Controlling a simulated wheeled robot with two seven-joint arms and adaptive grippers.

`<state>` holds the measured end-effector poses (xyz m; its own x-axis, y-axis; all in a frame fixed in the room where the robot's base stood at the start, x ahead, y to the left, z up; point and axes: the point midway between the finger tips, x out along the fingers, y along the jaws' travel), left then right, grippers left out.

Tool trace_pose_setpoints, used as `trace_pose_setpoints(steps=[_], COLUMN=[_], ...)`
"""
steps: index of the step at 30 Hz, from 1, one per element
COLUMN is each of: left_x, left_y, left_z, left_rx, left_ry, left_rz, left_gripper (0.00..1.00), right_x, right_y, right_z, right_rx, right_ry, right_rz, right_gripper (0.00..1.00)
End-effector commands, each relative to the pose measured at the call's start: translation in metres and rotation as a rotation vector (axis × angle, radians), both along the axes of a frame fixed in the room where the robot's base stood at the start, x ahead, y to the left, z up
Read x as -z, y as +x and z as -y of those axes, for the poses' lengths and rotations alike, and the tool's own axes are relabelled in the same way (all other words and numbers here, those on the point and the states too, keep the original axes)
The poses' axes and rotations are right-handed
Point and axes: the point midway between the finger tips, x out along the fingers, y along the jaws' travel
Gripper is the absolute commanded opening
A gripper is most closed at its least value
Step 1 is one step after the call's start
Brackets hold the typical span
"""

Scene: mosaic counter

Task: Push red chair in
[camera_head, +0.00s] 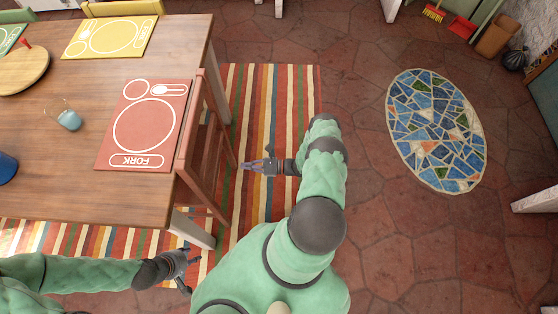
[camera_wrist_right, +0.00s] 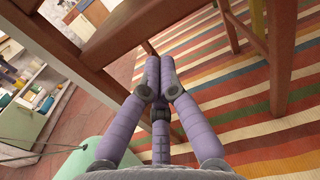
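The red chair (camera_head: 186,138) stands at the right end of the wooden table (camera_head: 60,185). Its back is close along the table edge, beside the red placemat (camera_head: 125,142). Its seat is hidden from the head view. My right gripper (camera_head: 243,165) is just right of the chair, pointing left towards it. In the right wrist view its fingertips (camera_wrist_right: 153,65) are together with nothing between them, close to brown wooden parts of the chair (camera_wrist_right: 283,50). Whether they touch the wood I cannot tell. My left gripper (camera_head: 192,272) is open and empty, low beside the table's near right corner.
A striped rug (camera_head: 285,100) lies under the table and chair. A yellow placemat (camera_head: 108,38), a round wooden board (camera_head: 20,75) and a small teal pot (camera_head: 70,120) are on the table. An oval mosaic (camera_head: 436,130) lies on the clear floor at right.

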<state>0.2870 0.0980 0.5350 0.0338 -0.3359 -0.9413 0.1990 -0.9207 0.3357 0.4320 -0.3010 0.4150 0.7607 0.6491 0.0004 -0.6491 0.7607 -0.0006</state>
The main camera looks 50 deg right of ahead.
Motion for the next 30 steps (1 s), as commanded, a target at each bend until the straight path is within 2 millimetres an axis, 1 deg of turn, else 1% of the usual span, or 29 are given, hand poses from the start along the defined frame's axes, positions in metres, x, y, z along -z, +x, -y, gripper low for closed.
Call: trace_pose_setpoints(steps=[4,13,15,17,20,21,23,24,26,27,30], left_x=[0.0,0.0,0.0,-0.002,-0.007,-0.01,-0.015,-0.018,-0.024,-0.027,-0.035], left_y=[0.0,0.0,0.0,0.0,0.0,0.0,0.0,0.0,0.0,0.0,0.0], left_z=[0.0,0.0,0.0,0.0,0.0,0.0,0.0,0.0,0.0,0.0,0.0], left_rx=[0.0,0.0,0.0,0.0,0.0,0.0,0.0,0.0,0.0,0.0,0.0], left_ry=[0.0,0.0,0.0,0.0,0.0,0.0,0.0,0.0,0.0,0.0,0.0], left_rz=[0.0,0.0,0.0,0.0,0.0,0.0,0.0,0.0,0.0,0.0,0.0], left_gripper=[0.4,0.4,0.4,0.4,0.4,0.4,0.4,0.4,0.4,0.4,0.4], right_x=[0.0,0.0,0.0,-0.002,-0.008,-0.012,-0.018,-0.022,-0.03,-0.035,-0.049], right_y=[-0.009,-0.009,-0.009,-0.009,-0.012,-0.017,-0.029,-0.04,-0.059,-0.073,-0.105], right_z=[0.007,0.007,0.005,-0.003,-0.036,-0.054,-0.084,-0.104,-0.129,-0.142,-0.163], right_rx=[0.0,-0.001,-0.008,-0.037,-0.157,-0.231,-0.362,-0.457,-0.601,-0.692,-0.906], right_ry=[0.001,0.001,-0.002,-0.011,-0.054,-0.087,-0.15,-0.203,-0.292,-0.358,-0.535], right_rz=[-0.001,-0.001,-0.004,-0.017,-0.063,-0.089,-0.13,-0.153,-0.176,-0.183,-0.172], right_gripper=[0.0,0.0,0.0,0.0,0.0,0.0,0.0,0.0,0.0,0.0,0.0])
